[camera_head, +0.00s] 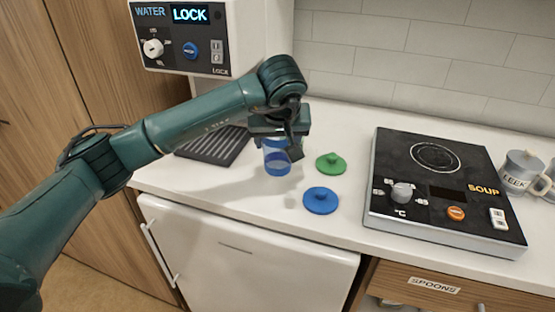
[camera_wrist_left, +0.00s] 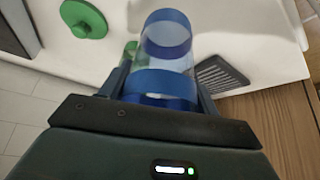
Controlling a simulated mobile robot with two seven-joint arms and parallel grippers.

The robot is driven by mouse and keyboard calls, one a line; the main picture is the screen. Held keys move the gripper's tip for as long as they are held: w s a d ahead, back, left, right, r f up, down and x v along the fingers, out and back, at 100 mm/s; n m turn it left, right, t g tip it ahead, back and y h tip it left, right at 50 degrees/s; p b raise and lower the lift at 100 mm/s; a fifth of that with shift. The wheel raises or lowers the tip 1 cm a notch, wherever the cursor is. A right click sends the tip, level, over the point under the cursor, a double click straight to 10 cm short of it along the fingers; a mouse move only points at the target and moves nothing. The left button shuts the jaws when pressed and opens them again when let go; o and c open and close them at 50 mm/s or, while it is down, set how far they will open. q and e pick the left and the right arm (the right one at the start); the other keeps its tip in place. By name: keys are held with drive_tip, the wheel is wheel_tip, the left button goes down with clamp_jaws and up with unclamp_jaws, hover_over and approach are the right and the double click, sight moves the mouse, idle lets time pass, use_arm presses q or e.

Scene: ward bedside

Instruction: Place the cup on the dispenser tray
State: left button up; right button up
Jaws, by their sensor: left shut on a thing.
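A clear cup with blue bands (camera_head: 277,158) is held in my left gripper (camera_head: 283,141) over the counter, to the right of the dispenser tray. In the left wrist view the cup (camera_wrist_left: 166,50) sits between the two fingers (camera_wrist_left: 162,92), which are shut on it. I cannot tell how far its base is from the counter. The dark ribbed dispenser tray (camera_head: 208,148) lies under the water dispenser (camera_head: 187,38), partly behind my left arm. The tray also shows at the right in the left wrist view (camera_wrist_left: 222,77). My right gripper is not in view.
A green lid (camera_head: 331,163) and a blue lid (camera_head: 321,200) lie on the counter right of the cup. A green-tinted thing (camera_wrist_left: 130,49) shows partly behind the cup. A black soup hotplate (camera_head: 440,185) and a grey LEEK mug (camera_head: 520,171) stand further right.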

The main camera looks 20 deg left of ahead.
sight(278, 158)
use_arm(q)
drive_tip(key=shift+f, duration=2.35)
drive_tip(key=shift+f, duration=0.1)
drive_tip(key=shift+f, duration=0.15)
drive_tip(key=o, duration=1)
